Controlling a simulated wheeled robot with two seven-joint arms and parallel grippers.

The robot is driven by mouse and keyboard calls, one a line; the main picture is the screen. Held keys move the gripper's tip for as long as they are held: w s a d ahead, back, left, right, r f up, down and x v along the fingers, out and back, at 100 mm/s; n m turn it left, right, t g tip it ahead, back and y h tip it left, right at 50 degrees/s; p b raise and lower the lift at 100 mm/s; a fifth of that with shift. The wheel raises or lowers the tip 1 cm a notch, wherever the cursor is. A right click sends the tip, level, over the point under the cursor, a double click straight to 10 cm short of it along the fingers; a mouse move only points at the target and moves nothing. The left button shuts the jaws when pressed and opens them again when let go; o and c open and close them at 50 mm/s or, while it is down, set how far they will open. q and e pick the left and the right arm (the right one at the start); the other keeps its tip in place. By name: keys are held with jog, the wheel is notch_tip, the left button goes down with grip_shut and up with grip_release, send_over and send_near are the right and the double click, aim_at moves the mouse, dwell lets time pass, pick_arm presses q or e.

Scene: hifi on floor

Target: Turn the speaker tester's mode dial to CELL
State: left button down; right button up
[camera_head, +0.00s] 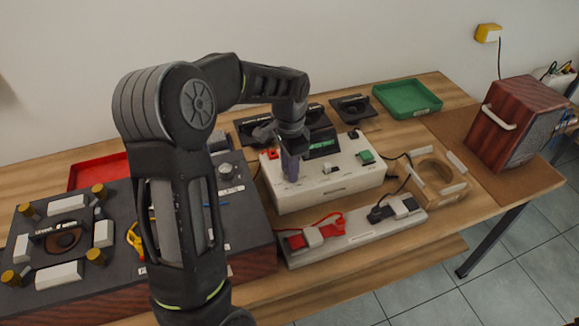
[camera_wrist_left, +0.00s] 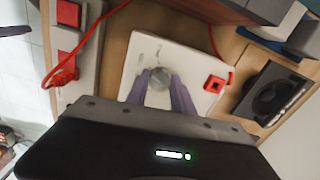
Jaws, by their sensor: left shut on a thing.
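The speaker tester (camera_head: 335,185) is a white box on the wooden table, with a small screen, a black knob and a green part on its top. My left gripper (camera_head: 291,172) points down over the left part of the tester's top. In the left wrist view, its two purple-grey fingers are shut on a round grey dial (camera_wrist_left: 159,79) on the tester's white face (camera_wrist_left: 192,58). The dial's pointer and the mode labels are too small or hidden to read. My right gripper is not in view.
A white strip (camera_head: 350,238) with red and black clips lies in front of the tester. A green tray (camera_head: 408,97) and black speaker drivers (camera_head: 353,107) are behind. A wooden speaker cabinet (camera_head: 515,122) stands right; a red tray (camera_head: 97,171) and a dark speaker box (camera_head: 110,225) are left.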

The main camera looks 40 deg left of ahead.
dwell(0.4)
pick_arm(q)
jog(key=c, duration=1.1)
grip_release()
jog(key=shift+r, duration=0.1)
notch_tip(320, 180, up, 8)
jog(key=shift+f, duration=0.15)
jog(key=shift+f, duration=0.1)
